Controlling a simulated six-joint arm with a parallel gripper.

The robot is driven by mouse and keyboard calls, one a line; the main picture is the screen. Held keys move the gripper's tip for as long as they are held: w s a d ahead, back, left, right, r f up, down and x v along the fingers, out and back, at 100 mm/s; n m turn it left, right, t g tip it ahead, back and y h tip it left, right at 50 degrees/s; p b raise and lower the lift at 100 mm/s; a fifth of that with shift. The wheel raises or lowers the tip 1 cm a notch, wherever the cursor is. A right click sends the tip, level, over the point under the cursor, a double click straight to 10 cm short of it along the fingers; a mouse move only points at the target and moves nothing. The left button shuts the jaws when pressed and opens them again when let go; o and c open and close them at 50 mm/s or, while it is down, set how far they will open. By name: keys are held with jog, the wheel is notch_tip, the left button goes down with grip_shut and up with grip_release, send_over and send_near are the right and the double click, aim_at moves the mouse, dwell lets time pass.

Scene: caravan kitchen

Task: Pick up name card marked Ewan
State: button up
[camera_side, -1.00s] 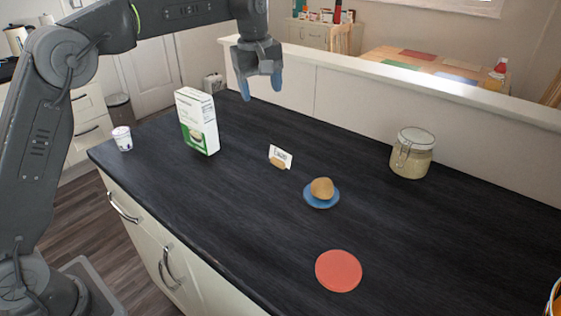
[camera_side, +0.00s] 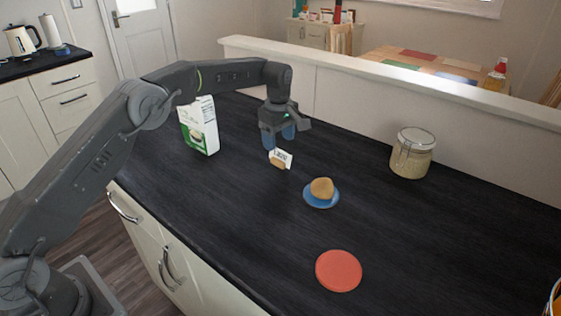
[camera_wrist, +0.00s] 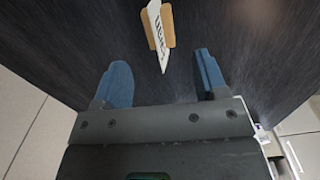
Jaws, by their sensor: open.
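The name card (camera_side: 283,156) is a small white card with dark lettering, standing in a light wooden holder (camera_side: 277,163) on the dark counter. In the wrist view the card (camera_wrist: 157,30) is seen from above, its lettering reading roughly as Ewan, with wood (camera_wrist: 168,24) on both sides of it. My gripper (camera_side: 279,140) has blue fingertips and is just above and behind the card in the side view. In the wrist view my gripper (camera_wrist: 160,82) is open and empty, with the card ahead of the gap between the fingers.
A white and green box (camera_side: 200,126) stands left of my gripper. A bread roll on a blue saucer (camera_side: 321,202) sits right and nearer. A glass jar (camera_side: 412,153) stands by the low wall. A red disc (camera_side: 338,271) lies at the front on otherwise clear counter (camera_side: 430,230).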

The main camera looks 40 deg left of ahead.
aim_at(278, 150)
jog(key=shift+a+f, duration=0.15)
jog(key=shift+f, duration=2.85)
jog(key=shift+c, duration=0.2)
jog(key=c, duration=1)
